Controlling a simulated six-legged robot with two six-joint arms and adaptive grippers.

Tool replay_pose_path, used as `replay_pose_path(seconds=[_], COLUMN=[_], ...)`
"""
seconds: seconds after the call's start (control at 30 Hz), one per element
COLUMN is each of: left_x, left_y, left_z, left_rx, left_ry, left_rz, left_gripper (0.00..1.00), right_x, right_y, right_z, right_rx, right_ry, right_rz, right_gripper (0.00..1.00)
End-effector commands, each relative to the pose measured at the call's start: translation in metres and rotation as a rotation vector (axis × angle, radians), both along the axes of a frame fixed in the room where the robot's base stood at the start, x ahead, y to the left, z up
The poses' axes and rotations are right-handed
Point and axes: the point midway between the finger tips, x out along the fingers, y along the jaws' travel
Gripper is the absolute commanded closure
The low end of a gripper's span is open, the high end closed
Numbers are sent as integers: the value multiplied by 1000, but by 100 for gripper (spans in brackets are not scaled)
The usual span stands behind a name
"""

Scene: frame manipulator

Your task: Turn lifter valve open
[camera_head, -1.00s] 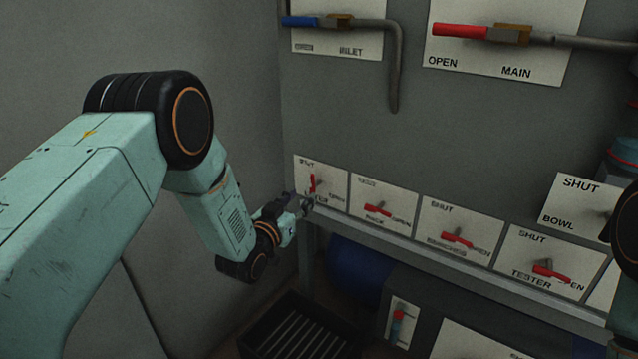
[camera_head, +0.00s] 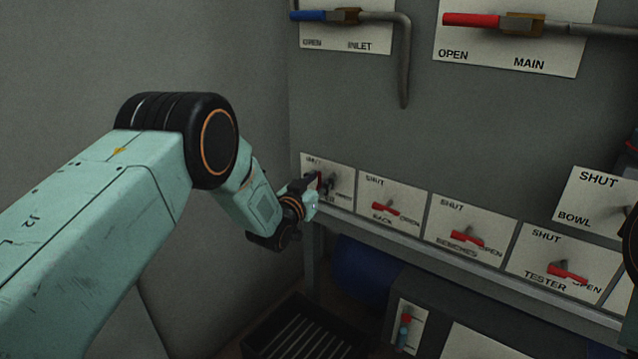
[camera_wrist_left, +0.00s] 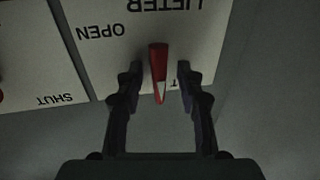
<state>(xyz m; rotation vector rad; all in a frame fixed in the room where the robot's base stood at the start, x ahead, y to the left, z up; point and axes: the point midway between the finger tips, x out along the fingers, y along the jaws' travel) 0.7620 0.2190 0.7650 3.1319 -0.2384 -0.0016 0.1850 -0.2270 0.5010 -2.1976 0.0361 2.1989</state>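The lifter valve's red handle (camera_wrist_left: 159,72) stands out from its white plate (camera_wrist_left: 185,35) in the left wrist view, which shows the plate upside down with LIFTER and OPEN readable. My left gripper (camera_wrist_left: 157,80) is open, with one finger on each side of the red handle and a gap on both sides. In the head view my left gripper (camera_head: 322,184) is at the lifter plate (camera_head: 343,178), the leftmost of the lower row, and partly covers the handle and lettering. My right gripper is not seen; only a dark part shows at the right edge.
The rack valve (camera_head: 385,208) is just right of the lifter, followed by the benches valve (camera_head: 467,239) and tester valve (camera_head: 567,273). Inlet (camera_head: 325,16) and main (camera_head: 480,20) valves are above. A grey ledge (camera_head: 400,237) runs below the row; a dark crate (camera_head: 300,335) sits lower.

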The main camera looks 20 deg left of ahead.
Motion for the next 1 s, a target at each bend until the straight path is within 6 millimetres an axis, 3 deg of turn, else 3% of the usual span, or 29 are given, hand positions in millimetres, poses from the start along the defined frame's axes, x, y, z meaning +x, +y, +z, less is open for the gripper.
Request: replay_pose_path(seconds=[0.13, 0.57, 1.0], left_x=[0, 0, 0], left_y=[0, 0, 0], left_z=[0, 0, 0], left_rx=[0, 0, 20], left_ry=[0, 0, -8], left_rz=[0, 0, 0], left_gripper=[64, 100, 100], right_x=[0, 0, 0], right_y=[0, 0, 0], right_z=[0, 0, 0], right_rx=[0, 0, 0], right_ry=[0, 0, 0], right_rz=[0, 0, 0], right_gripper=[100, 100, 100])
